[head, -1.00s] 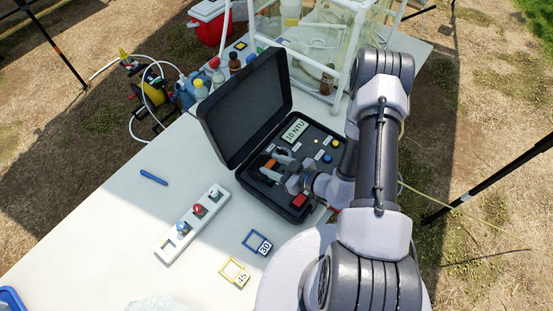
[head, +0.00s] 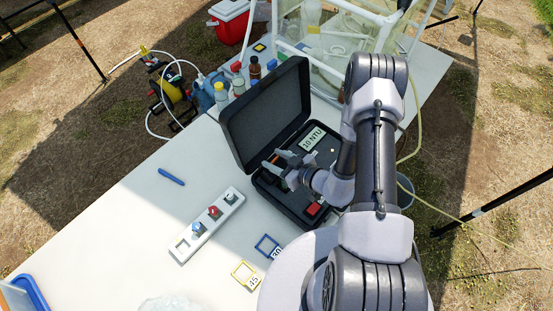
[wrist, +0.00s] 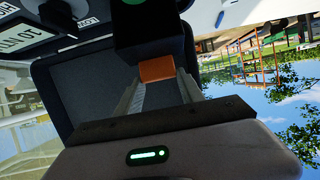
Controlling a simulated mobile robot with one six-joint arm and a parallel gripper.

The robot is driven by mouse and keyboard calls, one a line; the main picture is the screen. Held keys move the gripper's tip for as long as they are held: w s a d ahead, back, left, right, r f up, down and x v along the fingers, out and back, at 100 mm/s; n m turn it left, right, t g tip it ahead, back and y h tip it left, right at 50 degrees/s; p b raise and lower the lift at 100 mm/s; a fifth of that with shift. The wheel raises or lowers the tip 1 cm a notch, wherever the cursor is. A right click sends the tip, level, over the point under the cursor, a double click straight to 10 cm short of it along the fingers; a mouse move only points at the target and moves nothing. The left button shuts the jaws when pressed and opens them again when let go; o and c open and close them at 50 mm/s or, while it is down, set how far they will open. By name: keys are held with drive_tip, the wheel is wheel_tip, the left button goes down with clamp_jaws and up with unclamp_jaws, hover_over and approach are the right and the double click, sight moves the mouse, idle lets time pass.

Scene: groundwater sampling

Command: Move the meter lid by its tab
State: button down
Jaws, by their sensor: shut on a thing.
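The meter sits in an open black case (head: 262,194) on the white table. Its panel carries a "10 NTU" display (head: 312,138) and a red block (head: 314,209). My gripper (head: 273,164) is over the left part of the panel, near the raised case cover (head: 265,112). In the wrist view, an orange tab (wrist: 158,68) lies between my two fingertips (wrist: 160,78), against a dark block (wrist: 150,38) that looks like the meter lid. My gripper is shut on the tab.
A white rack (head: 208,226) with coloured knobs, a blue pen (head: 171,177), and blue (head: 267,246) and yellow (head: 244,274) square frames lie left of and in front of the case. Bottles (head: 238,78) and a clear-walled enclosure (head: 345,50) stand behind. The left table area is mostly clear.

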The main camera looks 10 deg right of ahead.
drive_tip(key=shift+w+r, duration=0.1)
drive_tip(key=c, duration=0.7)
unclamp_jaws()
drive_tip(key=p+v, duration=0.2)
drive_tip(key=v, duration=1.5)
drive_tip(key=shift+s, duration=0.25)
drive_tip(key=shift+d, duration=0.1)
